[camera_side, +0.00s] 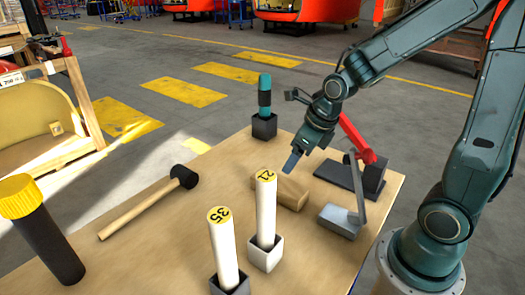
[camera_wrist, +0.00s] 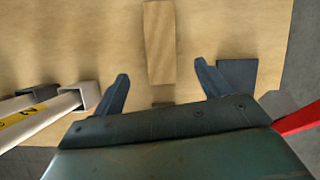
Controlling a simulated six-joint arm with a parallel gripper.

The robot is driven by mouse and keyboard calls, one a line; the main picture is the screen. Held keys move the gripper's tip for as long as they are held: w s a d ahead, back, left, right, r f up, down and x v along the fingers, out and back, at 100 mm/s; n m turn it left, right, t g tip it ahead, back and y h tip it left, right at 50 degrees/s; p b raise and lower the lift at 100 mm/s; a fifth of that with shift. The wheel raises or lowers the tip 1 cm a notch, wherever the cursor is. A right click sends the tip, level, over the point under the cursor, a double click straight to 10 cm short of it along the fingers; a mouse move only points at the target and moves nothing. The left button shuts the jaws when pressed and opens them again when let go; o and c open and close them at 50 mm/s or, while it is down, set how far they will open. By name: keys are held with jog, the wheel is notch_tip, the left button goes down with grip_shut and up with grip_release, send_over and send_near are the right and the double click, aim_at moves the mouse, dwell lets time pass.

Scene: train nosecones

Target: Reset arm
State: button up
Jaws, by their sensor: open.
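My gripper (camera_side: 292,160) hangs above the right part of the wooden table (camera_side: 150,250), over a light wooden block (camera_side: 292,193). In the wrist view, my gripper (camera_wrist: 166,92) has its two fingers spread wide with nothing between them. The wooden block (camera_wrist: 159,45) lies beyond the fingertips in that view, apart from them.
Two white cylinders, marked 21 (camera_side: 265,205) and 35 (camera_side: 222,250), stand in square holders. A teal-black cylinder (camera_side: 264,97) stands in a dark holder at the back. A mallet (camera_side: 150,205) lies left. A red-handled device (camera_side: 357,140) is right. A yellow-capped black cylinder (camera_side: 45,230) stands front left.

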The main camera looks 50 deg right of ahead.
jog(key=s+a+r+n, duration=0.1)
jog(key=s+r+n, duration=0.3)
jog(key=n, duration=0.7)
jog(key=s+a+r+n, duration=0.1)
jog(key=s+r+n, duration=0.3)
jog(key=n, duration=0.7)
jog(key=s+a+r+n+t, duration=0.1)
jog(key=s+r+n, duration=0.3)
jog(key=n, duration=0.8)
jog(key=s, duration=0.2)
jog(key=shift+s+a, duration=0.3)
jog(key=shift+a, duration=0.1)
